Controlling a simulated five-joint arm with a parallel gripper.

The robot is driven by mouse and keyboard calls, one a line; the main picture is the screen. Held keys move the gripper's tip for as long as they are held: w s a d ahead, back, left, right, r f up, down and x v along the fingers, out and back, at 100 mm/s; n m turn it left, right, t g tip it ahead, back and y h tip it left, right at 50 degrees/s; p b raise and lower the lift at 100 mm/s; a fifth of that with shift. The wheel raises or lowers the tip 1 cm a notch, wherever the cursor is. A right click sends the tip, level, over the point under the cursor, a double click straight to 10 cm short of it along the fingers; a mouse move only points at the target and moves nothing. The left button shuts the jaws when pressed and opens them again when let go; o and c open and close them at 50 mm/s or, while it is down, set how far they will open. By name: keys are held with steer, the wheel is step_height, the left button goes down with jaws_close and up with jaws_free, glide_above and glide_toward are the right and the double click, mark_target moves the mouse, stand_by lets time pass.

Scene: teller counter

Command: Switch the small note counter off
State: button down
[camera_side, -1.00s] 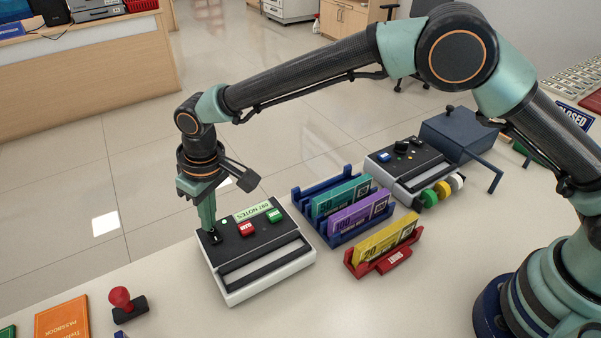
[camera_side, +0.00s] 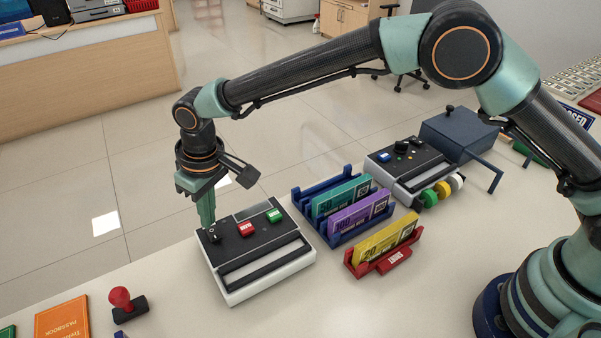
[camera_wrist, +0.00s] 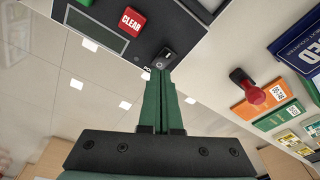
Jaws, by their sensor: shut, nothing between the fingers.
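The small note counter (camera_side: 281,283) is a white box with a dark top at the counter's front left. Its display (camera_side: 252,211) is dark and blank. Beside the display sit a red button (camera_side: 246,229) and a green button (camera_side: 274,215). A black rocker power switch (camera_side: 213,235) is at its left corner; it also shows in the wrist view (camera_wrist: 165,57). My gripper (camera_side: 208,223) points down, shut and empty, with its tips right at the switch. I cannot tell whether they touch it. In the wrist view the closed fingers (camera_wrist: 160,75) end beside the switch.
Right of the counter stand a blue rack (camera_side: 335,235) with banded notes and a red holder (camera_side: 380,262) with yellow notes. Another machine (camera_side: 408,165) is behind them. A red-handled stamp (camera_side: 125,303) and orange passbook (camera_side: 62,320) lie at front left.

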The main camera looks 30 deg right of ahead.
mark_target(215, 229)
steer(key=shift+r, duration=2.7)
steer(key=s+d+r+m+t, duration=0.1)
steer(key=d+r, duration=0.5)
steer(key=d, duration=0.4)
steer(key=s+d+r+m+t, duration=0.1)
steer(key=d+r+m, duration=0.1)
steer(key=d+r, duration=0.65)
steer(key=s+d+f+m+t, duration=0.1)
steer(key=s+d, duration=0.5)
steer(key=d, duration=0.3)
steer(key=s+d+f+m+t+h, duration=0.1)
steer(key=s+d+m, duration=0.1)
steer(key=s+d, duration=0.5)
steer(key=shift+s+d+f, duration=0.15)
steer(key=shift+d+f, duration=0.15)
steer(key=shift+d, duration=0.65)
